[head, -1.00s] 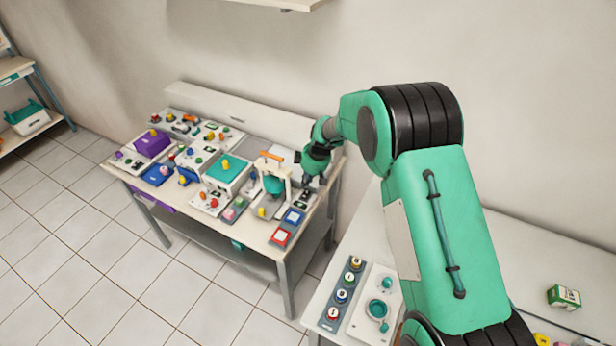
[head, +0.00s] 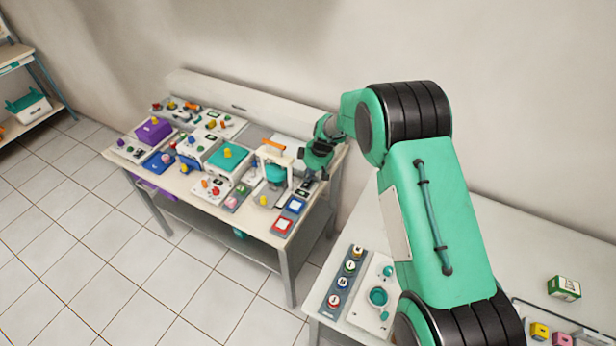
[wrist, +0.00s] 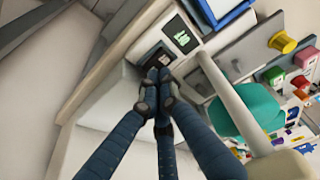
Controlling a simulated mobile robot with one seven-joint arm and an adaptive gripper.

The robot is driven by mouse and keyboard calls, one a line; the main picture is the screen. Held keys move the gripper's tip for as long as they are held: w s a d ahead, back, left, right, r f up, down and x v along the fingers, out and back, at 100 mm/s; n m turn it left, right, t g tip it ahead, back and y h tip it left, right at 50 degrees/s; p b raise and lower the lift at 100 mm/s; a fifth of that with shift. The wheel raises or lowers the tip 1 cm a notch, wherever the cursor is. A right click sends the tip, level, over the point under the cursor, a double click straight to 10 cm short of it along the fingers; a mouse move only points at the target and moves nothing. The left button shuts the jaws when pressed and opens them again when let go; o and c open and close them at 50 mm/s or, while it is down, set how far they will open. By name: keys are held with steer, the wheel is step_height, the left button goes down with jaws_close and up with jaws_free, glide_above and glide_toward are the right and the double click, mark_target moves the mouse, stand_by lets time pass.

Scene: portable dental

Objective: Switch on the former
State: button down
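No label names the former. A likely one is the machine with a white frame, an orange handle on top and a teal body (head: 276,173), at the right end of the far bench. Its teal part also shows in the wrist view (wrist: 250,108). My gripper (head: 309,182) is just right of it, low over the bench's right edge. In the wrist view my gripper's fingers (wrist: 158,76) are together, with nothing visible between them. Their tips overlap the edge of a small dark panel (wrist: 157,60); touch cannot be told. A panel with green marks (wrist: 181,35) sits beyond it.
The bench (head: 262,246) is crowded with small devices and coloured knobs left of my gripper. A blue-framed block (head: 294,205) and a red-framed block (head: 283,225) stand at its near right corner. A wall stands close behind. A second table (head: 500,230) is at right.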

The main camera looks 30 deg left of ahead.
steer(key=shift+w+f+g+b, duration=0.35)
steer(key=shift+f+g+b, duration=0.15)
steer(key=shift+f+g, duration=0.1)
steer(key=shift+r, duration=0.15)
steer(key=shift+s, duration=0.1)
steer(key=shift+s, duration=0.75)
steer(key=shift+r, duration=0.1)
steer(key=shift+s+r, duration=0.1)
steer(key=shift+r, duration=0.65)
steer(key=s+v, duration=0.1)
steer(key=v, duration=1.1)
steer(key=shift+s+a+r+p, duration=0.2)
steer(key=shift+s+a+p, duration=0.1)
steer(key=shift+p, duration=0.1)
